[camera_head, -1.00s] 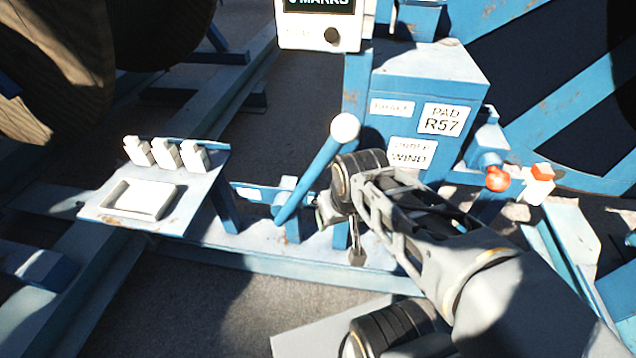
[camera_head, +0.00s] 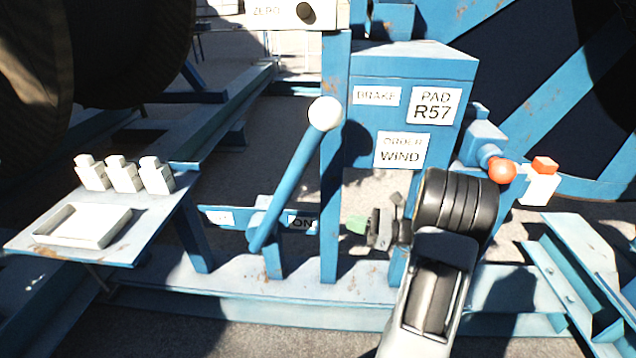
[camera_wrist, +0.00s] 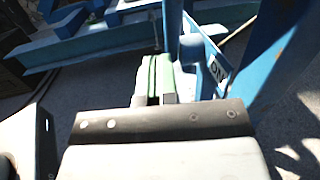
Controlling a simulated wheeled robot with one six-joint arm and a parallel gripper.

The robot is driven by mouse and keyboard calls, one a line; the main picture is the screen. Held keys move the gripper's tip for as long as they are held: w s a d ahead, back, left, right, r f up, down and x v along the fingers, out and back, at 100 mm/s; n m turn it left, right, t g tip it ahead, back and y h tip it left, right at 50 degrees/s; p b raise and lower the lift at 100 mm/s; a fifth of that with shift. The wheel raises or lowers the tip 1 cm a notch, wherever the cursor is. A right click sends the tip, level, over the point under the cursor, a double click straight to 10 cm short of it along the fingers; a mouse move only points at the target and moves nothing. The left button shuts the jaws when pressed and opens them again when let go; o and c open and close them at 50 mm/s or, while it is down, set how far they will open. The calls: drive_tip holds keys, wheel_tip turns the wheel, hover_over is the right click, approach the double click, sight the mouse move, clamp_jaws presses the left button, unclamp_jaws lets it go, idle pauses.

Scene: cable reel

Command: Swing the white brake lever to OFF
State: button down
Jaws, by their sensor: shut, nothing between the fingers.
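The brake lever (camera_head: 290,175) is a blue bar with a white ball knob (camera_head: 325,113). It leans with its knob up to the right, on the side of the ON label (camera_head: 303,222). A white label (camera_head: 218,217) on the left end of the same plate is too bright to read. My gripper (camera_head: 355,224) is to the right of the lever, below the knob and apart from it. A blue upright post stands between them in the picture. In the wrist view the green fingertips (camera_wrist: 153,78) are together and empty, with the ON label (camera_wrist: 217,68) to their right.
The blue cabinet (camera_head: 415,60) carries BRAKE, PAD R57 and ORDER WIND signs. A red ball knob (camera_head: 502,171) is at its right. A sloped panel (camera_head: 150,215) with several white blocks is at left. The blue post (camera_head: 332,190) stands close to my gripper.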

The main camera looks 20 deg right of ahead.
wheel_tip(320, 180, up, 7)
drive_tip(key=d+m+t+y, duration=0.2)
drive_tip(key=t, duration=0.1)
drive_tip(key=shift+w+d+f+t+y, duration=0.2)
drive_tip(key=shift+w+d+t+y, duration=0.1)
drive_tip(key=shift+w+d, duration=0.1)
drive_tip(key=x, duration=1.4)
drive_tip(key=shift+b, duration=0.45)
